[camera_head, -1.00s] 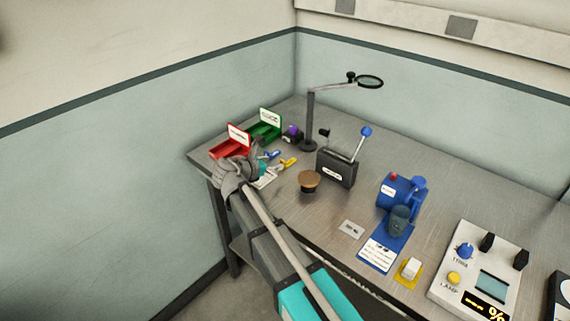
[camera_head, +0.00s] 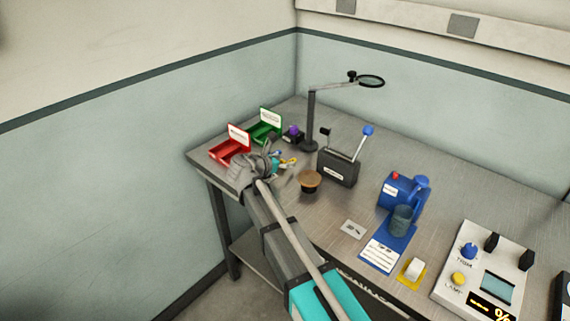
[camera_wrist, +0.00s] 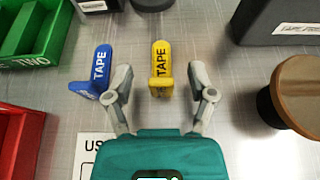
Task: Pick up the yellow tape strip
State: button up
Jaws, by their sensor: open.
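The yellow tape strip (camera_wrist: 161,62) lies on the metal table in the wrist view, with "TAPE" printed on it and a raised end nearest me. My gripper (camera_wrist: 160,85) is open and empty, its two fingers on either side of the near end of the strip. I cannot tell how high the fingers are above the table. In the head view the yellow strip (camera_head: 290,161) shows just beyond my gripper (camera_head: 272,158), partly hidden by it. A blue tape strip (camera_wrist: 99,66) lies just left of the left finger.
A green bin (camera_wrist: 32,35) and a red bin (camera_wrist: 22,135) stand at the left. A brown-topped round knob (camera_wrist: 299,90) stands right of my gripper. A dark lever box (camera_head: 338,167) is beyond it. A printed card lies partly under my gripper's view.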

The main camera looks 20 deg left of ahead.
jog(key=c, duration=0.9)
jog(key=shift+r, duration=0.15)
notch_tip(320, 180, up, 3)
jog(key=p, duration=0.3)
jog(key=shift+f, duration=0.2)
jog(key=s+d+r+p, duration=0.6)
jog(key=s+r+p, duration=0.4)
jog(key=s, duration=0.2)
jog(key=shift+s+d, duration=0.2)
jog(key=shift+s, duration=0.05)
